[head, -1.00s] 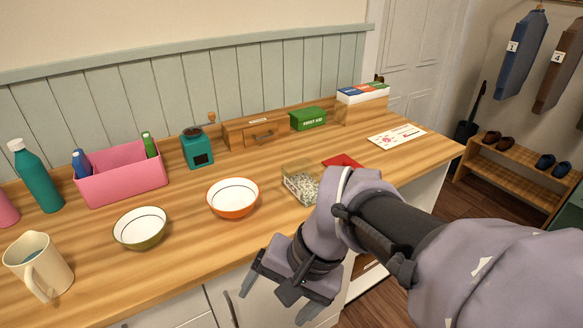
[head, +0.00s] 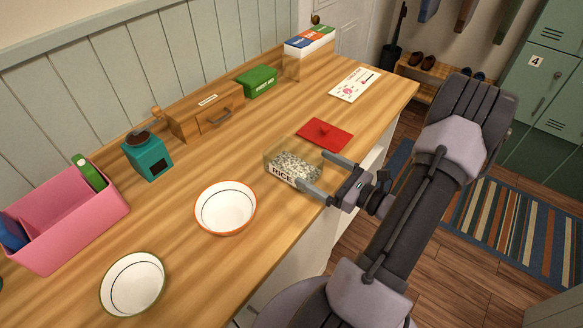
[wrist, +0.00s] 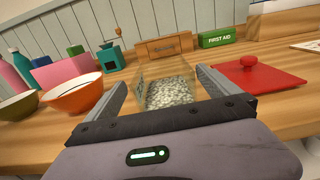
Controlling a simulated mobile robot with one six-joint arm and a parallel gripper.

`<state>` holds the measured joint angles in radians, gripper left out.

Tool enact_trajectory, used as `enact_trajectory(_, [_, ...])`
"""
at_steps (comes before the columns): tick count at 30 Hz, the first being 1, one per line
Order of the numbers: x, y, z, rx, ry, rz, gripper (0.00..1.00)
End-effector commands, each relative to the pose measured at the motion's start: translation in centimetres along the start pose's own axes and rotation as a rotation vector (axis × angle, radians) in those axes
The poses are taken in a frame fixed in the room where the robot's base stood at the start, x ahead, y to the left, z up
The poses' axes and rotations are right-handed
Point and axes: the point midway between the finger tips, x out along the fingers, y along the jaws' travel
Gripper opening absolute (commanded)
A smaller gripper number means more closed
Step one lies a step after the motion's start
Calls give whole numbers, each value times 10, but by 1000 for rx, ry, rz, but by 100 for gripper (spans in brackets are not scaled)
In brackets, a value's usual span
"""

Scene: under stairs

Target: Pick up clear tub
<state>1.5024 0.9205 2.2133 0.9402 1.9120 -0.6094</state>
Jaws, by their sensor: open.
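The clear tub (head: 291,166), labelled RICE and filled with pale grains, stands upright on the wooden counter near its front edge. It also shows in the wrist view (wrist: 168,92), straight ahead between my fingers. My gripper (head: 318,174) is open, with one finger at the tub's near left side and the other at its far right side. I cannot tell whether either finger touches the tub. A red lid with a knob (head: 325,134) lies flat on the counter just behind the tub, apart from it.
An orange-rimmed bowl (head: 225,228) stands left of the tub, and a green-rimmed bowl (head: 133,283) is further left. A wooden drawer box (head: 205,116), a green first aid box (head: 261,82) and a teal grinder (head: 147,158) line the back. A card (head: 355,84) lies at the right.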

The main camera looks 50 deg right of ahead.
Motion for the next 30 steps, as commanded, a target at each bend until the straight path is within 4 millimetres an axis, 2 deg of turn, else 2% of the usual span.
enact_trajectory(3, [19,1,-2,1,0,4,100])
enact_trajectory(8, [34,1,-2,0,0,4,100])
enact_trajectory(12, [62,-1,-9,-1,0,6,100])
enact_trajectory(15, [78,-1,-6,-1,0,6,100])
enact_trajectory(23, [83,-2,-4,1,1,2,100])
enact_trajectory(30, [82,-2,-4,1,1,3,53])
